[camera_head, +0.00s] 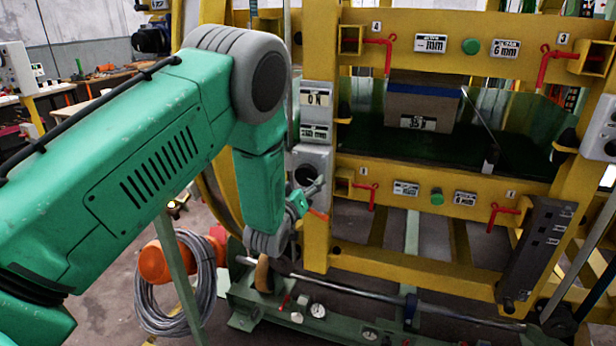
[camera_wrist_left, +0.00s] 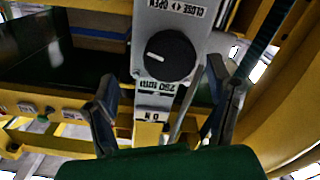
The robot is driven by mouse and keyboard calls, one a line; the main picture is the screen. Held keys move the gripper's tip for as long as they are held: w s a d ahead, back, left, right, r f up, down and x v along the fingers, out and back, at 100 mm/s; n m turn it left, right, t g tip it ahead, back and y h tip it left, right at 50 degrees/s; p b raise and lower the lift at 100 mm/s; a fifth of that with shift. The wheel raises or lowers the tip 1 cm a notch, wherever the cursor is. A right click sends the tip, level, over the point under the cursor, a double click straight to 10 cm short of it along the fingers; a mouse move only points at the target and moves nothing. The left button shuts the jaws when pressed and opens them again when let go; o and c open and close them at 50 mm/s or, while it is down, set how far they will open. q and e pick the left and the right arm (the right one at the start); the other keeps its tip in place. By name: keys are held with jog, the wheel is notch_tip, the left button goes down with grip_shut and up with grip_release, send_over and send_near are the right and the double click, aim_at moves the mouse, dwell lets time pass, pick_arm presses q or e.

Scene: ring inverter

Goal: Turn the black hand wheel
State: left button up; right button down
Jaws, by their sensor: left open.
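The black hand wheel (camera_wrist_left: 170,55) is a round black knob with a white pointer mark, on a grey control box (camera_wrist_left: 158,20) with a "CLOSE/OPEN" label. In the head view the wheel (camera_head: 304,174) shows small and dark on the grey box on the yellow post. My left gripper (camera_head: 311,198) is close to the box, low and beside the wheel. In the left wrist view the open fingers (camera_wrist_left: 161,72) stand on either side of the wheel, with gaps; I cannot tell their depth from it. My right gripper is not in view.
The yellow frame (camera_head: 455,261) with red clamps (camera_head: 380,55) stands around the box. Grey labelled boxes (camera_head: 315,95) sit just above it on the same post. A coiled grey cable (camera_head: 180,300) hangs below my left arm. A green base with a metal bar (camera_head: 370,290) lies below.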

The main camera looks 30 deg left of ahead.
aim_at(307, 177)
pick_arm(q)
jog(key=w, duration=0.3)
jog(key=shift+w+r, duration=0.25)
jog(key=shift+r, duration=0.1)
jog(key=a, duration=0.1)
jog(key=w+a+f, duration=0.1)
jog(key=a, duration=0.1)
jog(key=shift+w+a+f, duration=0.15)
jog(key=shift+a, duration=0.3)
jog(key=shift+d+r, duration=0.25)
jog(key=shift+d, duration=0.65)
jog(key=c, duration=1)
jog(key=shift+d+r, duration=0.1)
jog(key=shift+d, duration=0.15)
jog(key=shift+c, duration=0.7)
jog(key=shift+a, duration=0.35)
jog(key=shift+c, duration=0.2)
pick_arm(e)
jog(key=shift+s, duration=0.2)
